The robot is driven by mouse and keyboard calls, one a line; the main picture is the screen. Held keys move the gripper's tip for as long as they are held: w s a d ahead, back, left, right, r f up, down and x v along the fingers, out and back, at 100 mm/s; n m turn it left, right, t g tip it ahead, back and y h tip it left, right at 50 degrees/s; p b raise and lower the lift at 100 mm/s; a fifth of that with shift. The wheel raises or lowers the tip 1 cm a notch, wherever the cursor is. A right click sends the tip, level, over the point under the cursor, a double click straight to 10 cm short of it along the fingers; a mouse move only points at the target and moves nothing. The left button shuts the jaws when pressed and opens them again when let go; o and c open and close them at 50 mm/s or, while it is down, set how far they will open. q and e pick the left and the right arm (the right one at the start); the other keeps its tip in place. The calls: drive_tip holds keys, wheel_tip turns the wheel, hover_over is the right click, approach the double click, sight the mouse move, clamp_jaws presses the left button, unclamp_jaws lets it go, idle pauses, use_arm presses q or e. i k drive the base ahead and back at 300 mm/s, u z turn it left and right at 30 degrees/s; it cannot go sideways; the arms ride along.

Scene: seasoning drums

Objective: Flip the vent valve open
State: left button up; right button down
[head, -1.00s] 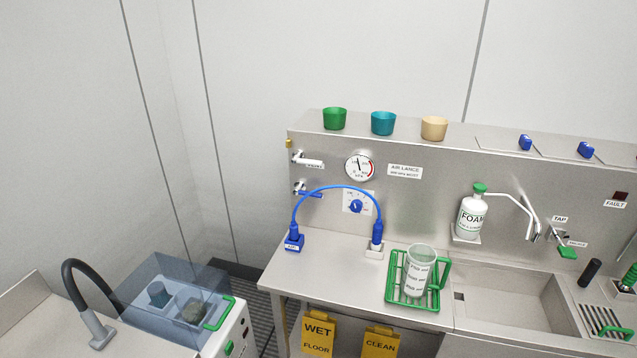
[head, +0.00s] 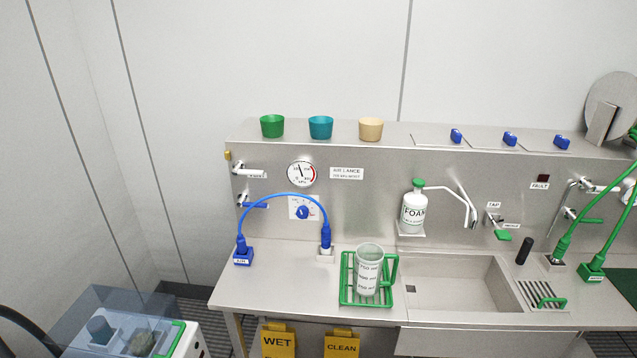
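Two small lever valves stick out of the left end of the steel back panel. The upper valve (head: 247,169) has a pale lever pointing right, with a label too small to read. The lower valve (head: 252,202) has a blue lever, also pointing right. I cannot tell from the labels which one is the vent valve. A round pressure gauge (head: 301,173) is just right of the upper valve. Neither of my grippers is in view.
A blue hose (head: 283,195) arches in front of the panel between a blue block (head: 243,256) and a grey socket (head: 326,249). A green rack (head: 346,285) holds a clear jug (head: 369,267) beside the sink (head: 460,280). A foam bottle (head: 415,212) stands on a small shelf.

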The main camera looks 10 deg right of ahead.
sight(238, 170)
drive_tip(key=z, duration=0.55)
drive_tip(key=i, duration=0.8)
drive_tip(key=u, duration=1.65)
